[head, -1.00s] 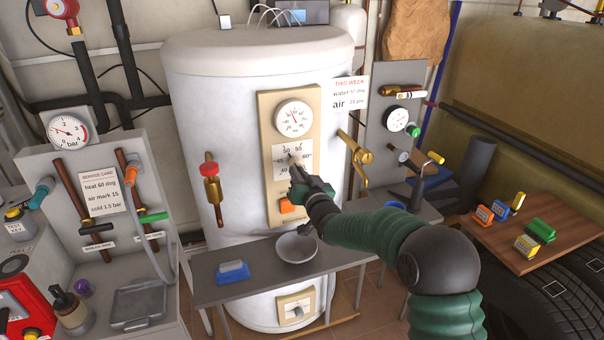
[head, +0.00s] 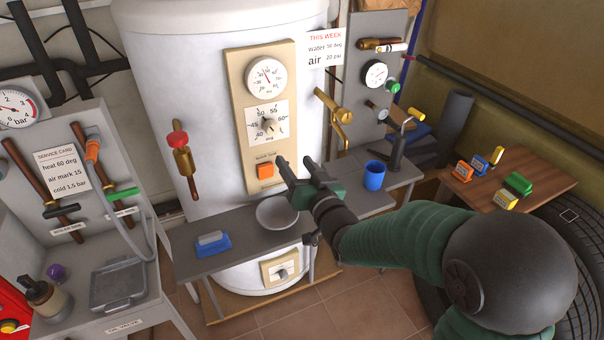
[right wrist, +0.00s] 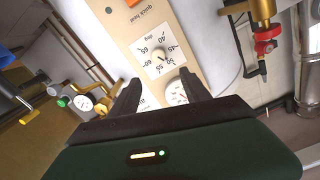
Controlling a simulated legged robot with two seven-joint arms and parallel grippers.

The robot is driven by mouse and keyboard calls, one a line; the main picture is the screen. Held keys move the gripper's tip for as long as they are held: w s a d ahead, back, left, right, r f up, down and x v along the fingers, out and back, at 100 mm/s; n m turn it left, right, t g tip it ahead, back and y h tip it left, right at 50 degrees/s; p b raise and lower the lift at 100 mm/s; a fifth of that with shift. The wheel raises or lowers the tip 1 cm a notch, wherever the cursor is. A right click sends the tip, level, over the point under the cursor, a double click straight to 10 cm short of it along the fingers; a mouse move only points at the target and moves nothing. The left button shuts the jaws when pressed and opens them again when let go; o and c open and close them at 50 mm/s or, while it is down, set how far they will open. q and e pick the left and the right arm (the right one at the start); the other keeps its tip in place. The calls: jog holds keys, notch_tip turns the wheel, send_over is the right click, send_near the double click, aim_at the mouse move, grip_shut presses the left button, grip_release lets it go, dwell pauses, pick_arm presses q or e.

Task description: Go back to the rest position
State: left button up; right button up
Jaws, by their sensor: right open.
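My right gripper (head: 283,170) is open and empty in front of the white boiler tank (head: 190,80), just right of the orange button (head: 265,171) on the beige panel as seen in the head view. I cannot tell any contact there. In the right wrist view its two dark fingers (right wrist: 160,98) stand apart, with the temperature dial (right wrist: 158,58) beyond them. The dial (head: 268,124) and the round gauge above it (head: 265,78) show in the head view. My left gripper is not in view.
A grey bench (head: 225,257) holds a bowl (head: 277,212), a blue sponge holder (head: 213,244) and a blue cup (head: 374,176). A brass valve (head: 184,165) sticks out of the tank. A wooden table (head: 535,175) with coloured blocks stands at right, beside tyres.

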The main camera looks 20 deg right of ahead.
jog(key=s, duration=0.3)
jog(key=shift+s+a+f, duration=0.1)
jog(key=shift+s+f, duration=0.1)
jog(key=shift+f, duration=0.05)
jog(key=shift+w, duration=0.1)
jog(key=s+f+n+g+p, duration=0.1)
jog(key=s+f+g+p, duration=0.2)
jog(key=s, duration=0.4)
jog(key=s+a+f+n+g+p, duration=0.1)
jog(key=s+f+g+p, duration=0.3)
jog(key=s+g, duration=0.3)
jog(key=s+a+f+n+g+p, duration=0.1)
jog(key=s+f+g+p, duration=0.2)
jog(key=s+g+p, duration=0.2)
jog(key=shift+s+a+f+h, duration=0.15)
jog(key=shift+s+h, duration=0.15)
jog(key=shift+s, duration=0.85)
